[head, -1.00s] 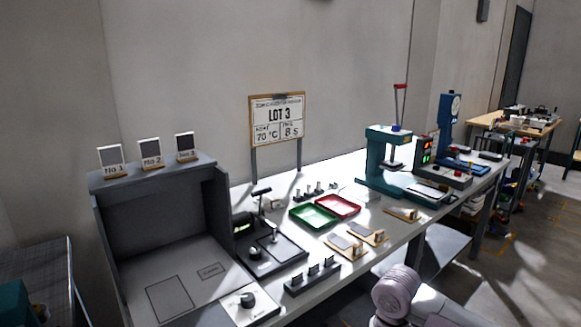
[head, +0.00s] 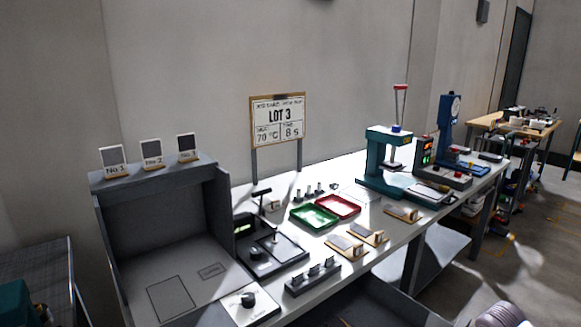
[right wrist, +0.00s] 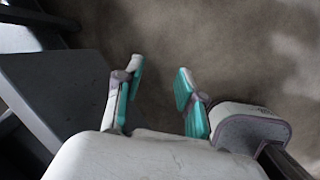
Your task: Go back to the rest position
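My right gripper (right wrist: 160,88) shows in the right wrist view with its teal-padded fingers apart and nothing between them. It hangs over the bare floor, beside a dark grey frame at the left. In the head view only a pale rounded piece of my arm shows at the bottom right corner, and no fingers show there. My left gripper is in neither view.
The white workbench (head: 352,262) carries a grey booth (head: 163,225), green (head: 314,217) and red (head: 338,206) trays, wooden-based pieces, a black rack (head: 313,277) and a teal press (head: 378,160). A LOT 3 sign (head: 278,121) stands behind.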

